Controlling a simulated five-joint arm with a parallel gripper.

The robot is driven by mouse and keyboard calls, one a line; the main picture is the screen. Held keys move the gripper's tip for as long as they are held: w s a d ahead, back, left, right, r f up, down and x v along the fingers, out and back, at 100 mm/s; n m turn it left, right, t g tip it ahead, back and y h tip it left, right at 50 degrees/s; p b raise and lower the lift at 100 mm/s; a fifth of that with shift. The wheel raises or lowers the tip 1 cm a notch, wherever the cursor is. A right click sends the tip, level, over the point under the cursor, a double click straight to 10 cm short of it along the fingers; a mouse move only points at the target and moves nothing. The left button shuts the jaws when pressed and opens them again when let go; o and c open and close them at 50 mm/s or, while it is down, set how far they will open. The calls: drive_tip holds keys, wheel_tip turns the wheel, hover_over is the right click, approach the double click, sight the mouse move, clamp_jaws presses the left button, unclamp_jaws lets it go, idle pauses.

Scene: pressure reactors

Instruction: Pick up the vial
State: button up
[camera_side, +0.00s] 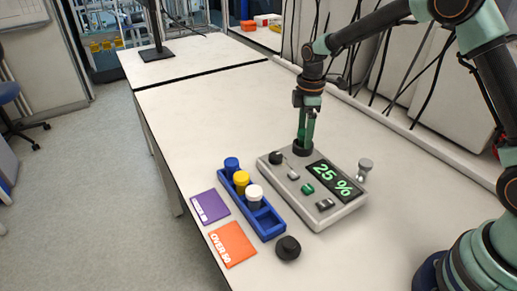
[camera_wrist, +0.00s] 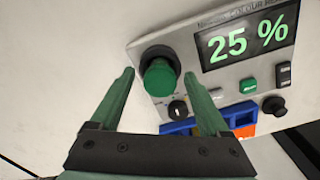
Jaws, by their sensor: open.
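A green-topped vial (camera_wrist: 160,79) stands in the black round socket of the grey colour reader (camera_wrist: 212,82), which shows 25 %. My gripper (camera_wrist: 159,74) is open, with one finger on each side of the vial in the wrist view. I cannot tell whether the fingers touch it. In the side view my gripper (camera_side: 305,135) points down over the far corner of the reader (camera_side: 345,208), just above the socket (camera_side: 303,150). The vial is not clearly distinguishable from my green fingers there.
A blue rack (camera_side: 265,223) holds vials with blue (camera_side: 232,164), yellow (camera_side: 241,179) and white (camera_side: 254,192) caps. Purple (camera_side: 210,207) and orange (camera_side: 232,244) cards lie left of it. A black round object (camera_side: 288,247) and a grey knobbed object (camera_side: 364,168) stand near the reader.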

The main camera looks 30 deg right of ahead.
drive_tip(key=shift+f, duration=0.25)
clamp_jaws()
drive_tip(key=shift+r, duration=0.15)
